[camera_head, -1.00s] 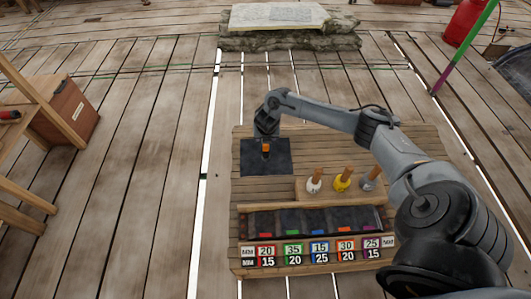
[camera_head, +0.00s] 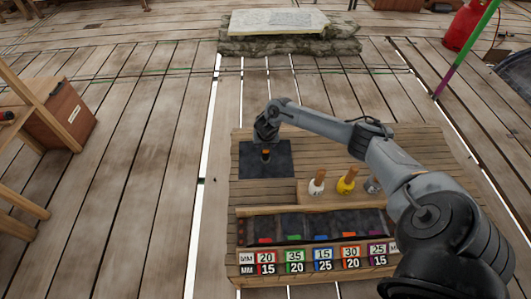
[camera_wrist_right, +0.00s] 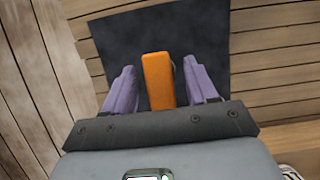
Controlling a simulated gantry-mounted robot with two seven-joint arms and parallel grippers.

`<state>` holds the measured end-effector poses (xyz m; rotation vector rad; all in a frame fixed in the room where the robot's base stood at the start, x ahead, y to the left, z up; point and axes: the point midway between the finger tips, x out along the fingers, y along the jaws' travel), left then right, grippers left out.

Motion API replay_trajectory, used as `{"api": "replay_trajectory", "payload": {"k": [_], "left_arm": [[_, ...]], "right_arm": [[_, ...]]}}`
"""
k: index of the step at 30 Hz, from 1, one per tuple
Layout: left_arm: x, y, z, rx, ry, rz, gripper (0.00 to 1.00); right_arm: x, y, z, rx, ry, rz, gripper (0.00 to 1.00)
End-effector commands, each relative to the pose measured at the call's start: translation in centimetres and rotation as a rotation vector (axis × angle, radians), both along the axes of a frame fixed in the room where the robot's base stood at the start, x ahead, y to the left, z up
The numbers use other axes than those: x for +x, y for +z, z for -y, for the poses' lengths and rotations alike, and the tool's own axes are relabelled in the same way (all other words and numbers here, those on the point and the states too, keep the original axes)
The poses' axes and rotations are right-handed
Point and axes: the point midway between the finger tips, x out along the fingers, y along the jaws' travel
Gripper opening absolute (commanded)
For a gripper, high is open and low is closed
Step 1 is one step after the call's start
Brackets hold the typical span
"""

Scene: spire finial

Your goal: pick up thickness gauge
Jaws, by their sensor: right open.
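An orange, bar-shaped thing, which I take to be the thickness gauge (camera_head: 265,154), is on a dark square mat (camera_head: 283,165) at the upper left of the wooden board. My right gripper (camera_head: 265,137) is over the mat, pointing down. In the right wrist view, the orange gauge (camera_wrist_right: 158,80) lies between the two purple fingers of my right gripper (camera_wrist_right: 160,88). The fingers are open, with a gap on each side of the gauge. My left gripper is not in view.
On the wooden board (camera_head: 242,195), a small raised block holds wooden-handled tools, one white (camera_head: 317,182) and one yellow (camera_head: 347,182). In front is a divided tray (camera_head: 240,227) with coloured pieces and number labels. My right arm crosses the board's right side.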

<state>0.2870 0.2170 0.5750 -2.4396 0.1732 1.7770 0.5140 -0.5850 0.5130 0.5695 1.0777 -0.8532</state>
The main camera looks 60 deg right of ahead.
Motion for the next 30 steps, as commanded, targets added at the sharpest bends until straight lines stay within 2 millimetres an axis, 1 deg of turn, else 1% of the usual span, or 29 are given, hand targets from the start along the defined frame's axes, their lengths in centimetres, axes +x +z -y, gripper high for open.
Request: {"api": "replay_trajectory", "payload": {"k": [2,3,13,23,26,30], "left_arm": [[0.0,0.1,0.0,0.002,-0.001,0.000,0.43],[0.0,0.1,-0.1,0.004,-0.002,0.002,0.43],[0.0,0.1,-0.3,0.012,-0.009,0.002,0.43],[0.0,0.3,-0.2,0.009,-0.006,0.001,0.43],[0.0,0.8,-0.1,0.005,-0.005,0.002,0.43],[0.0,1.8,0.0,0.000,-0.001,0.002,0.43]], "right_arm": [[0.0,0.1,0.0,0.000,0.000,0.000,0.57],[0.0,0.1,0.0,0.000,0.000,0.000,0.51],[0.0,0.0,0.0,-0.001,0.000,-0.001,0.01],[0.0,0.4,0.0,0.000,0.000,0.000,0.00],[0.0,1.0,0.0,0.000,-0.001,0.000,0.00],[0.0,2.3,0.0,0.000,0.000,0.000,0.00]]}}
